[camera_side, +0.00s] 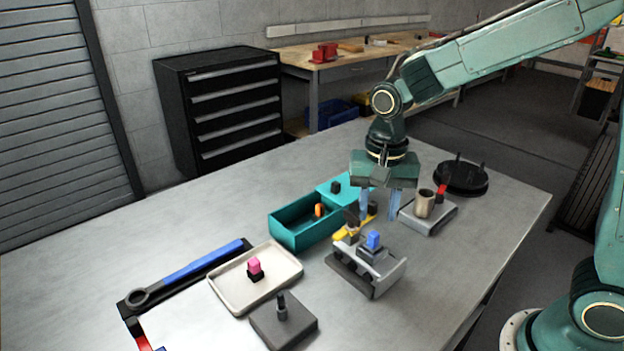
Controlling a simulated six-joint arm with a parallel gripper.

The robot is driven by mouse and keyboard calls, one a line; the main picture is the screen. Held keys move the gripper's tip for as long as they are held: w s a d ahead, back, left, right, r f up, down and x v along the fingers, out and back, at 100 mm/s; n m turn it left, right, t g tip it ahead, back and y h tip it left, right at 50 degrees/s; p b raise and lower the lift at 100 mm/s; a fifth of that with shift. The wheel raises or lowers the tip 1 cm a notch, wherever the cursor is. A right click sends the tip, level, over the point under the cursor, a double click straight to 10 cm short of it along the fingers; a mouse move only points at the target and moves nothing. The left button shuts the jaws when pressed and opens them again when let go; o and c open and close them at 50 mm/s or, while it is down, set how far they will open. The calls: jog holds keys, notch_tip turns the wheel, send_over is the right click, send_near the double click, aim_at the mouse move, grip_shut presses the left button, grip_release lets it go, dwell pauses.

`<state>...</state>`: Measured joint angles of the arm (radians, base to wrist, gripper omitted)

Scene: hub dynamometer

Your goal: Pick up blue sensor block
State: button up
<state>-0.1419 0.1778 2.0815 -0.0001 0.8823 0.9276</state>
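The blue sensor block (374,239) is a small bright blue piece sitting upright on a grey stepped fixture (385,276) near the middle of the table. My gripper (379,212) points down, with its two bluish fingers apart. In the picture the fingertips are just above and slightly behind the block, apart from it. A small dark piece shows between the fingers, and I cannot tell its depth. Nothing appears held.
A teal open box (290,226) holds an orange piece. A yellow tool (352,231) lies behind the fixture. A grey block with a tan cup (424,203) stands right. A cream tray (226,288) with a pink-topped piece and a dark grey base (300,329) are left and front.

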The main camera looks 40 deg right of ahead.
aim_at(374, 233)
jog(key=shift+f, duration=3.25)
jog(key=shift+c, duration=0.3)
jog(key=c, duration=0.7)
jog(key=shift+r, duration=0.1)
jog(key=shift+r, duration=3.9)
